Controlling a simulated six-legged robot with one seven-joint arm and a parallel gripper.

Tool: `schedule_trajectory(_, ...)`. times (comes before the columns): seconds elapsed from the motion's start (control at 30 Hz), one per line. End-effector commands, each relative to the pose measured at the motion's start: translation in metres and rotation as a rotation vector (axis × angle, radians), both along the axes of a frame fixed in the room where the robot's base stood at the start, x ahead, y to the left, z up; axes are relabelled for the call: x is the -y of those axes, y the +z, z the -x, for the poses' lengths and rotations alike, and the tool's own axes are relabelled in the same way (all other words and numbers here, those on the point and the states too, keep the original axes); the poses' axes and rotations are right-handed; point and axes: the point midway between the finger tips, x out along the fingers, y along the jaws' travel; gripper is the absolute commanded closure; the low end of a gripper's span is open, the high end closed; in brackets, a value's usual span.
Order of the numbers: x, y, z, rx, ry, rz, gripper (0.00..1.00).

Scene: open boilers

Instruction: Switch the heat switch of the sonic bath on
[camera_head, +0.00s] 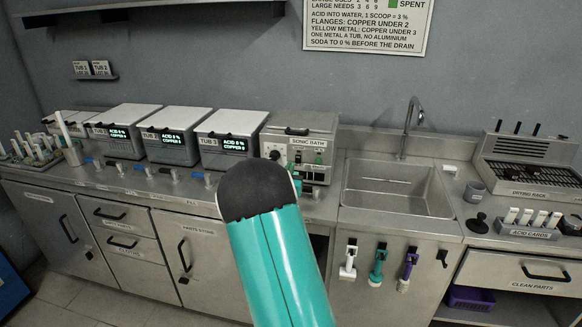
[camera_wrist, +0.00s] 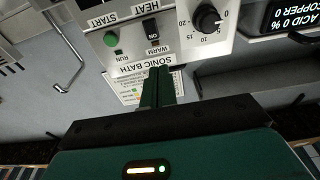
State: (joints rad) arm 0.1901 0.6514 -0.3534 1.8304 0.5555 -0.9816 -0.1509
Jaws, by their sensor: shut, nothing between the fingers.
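The sonic bath (camera_head: 300,128) is a grey steel box on the counter, left of the sink. Its front panel shows upside down in the wrist view, with the black heat switch (camera_wrist: 152,28) between the words HEAT and ON. A WARM lamp sits beside it and looks dark. My gripper (camera_wrist: 160,73) is shut and empty. Its green fingers point at the panel and overlap the SONIC BATH lettering, close to the switch in the picture. I cannot tell whether they touch the panel.
A black dial (camera_wrist: 208,18) and a green START button (camera_wrist: 110,39) flank the switch. Lidded tubs (camera_head: 175,133) stand to the left, the sink (camera_head: 397,188) and tap to the right. Coloured tools (camera_head: 378,265) hang below the sink.

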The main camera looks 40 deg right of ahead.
Motion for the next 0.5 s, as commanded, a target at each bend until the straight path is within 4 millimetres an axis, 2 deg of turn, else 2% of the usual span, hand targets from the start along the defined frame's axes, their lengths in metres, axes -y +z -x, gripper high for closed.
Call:
schedule_trajectory(0.2,-0.034,0.007,0.024,0.000,0.003,-0.001,1.00)
schedule_trajectory(0.33,-0.046,0.010,0.034,0.001,0.001,-0.001,1.00)
schedule_trajectory(0.5,-0.051,0.010,0.038,0.000,0.001,0.000,1.00)
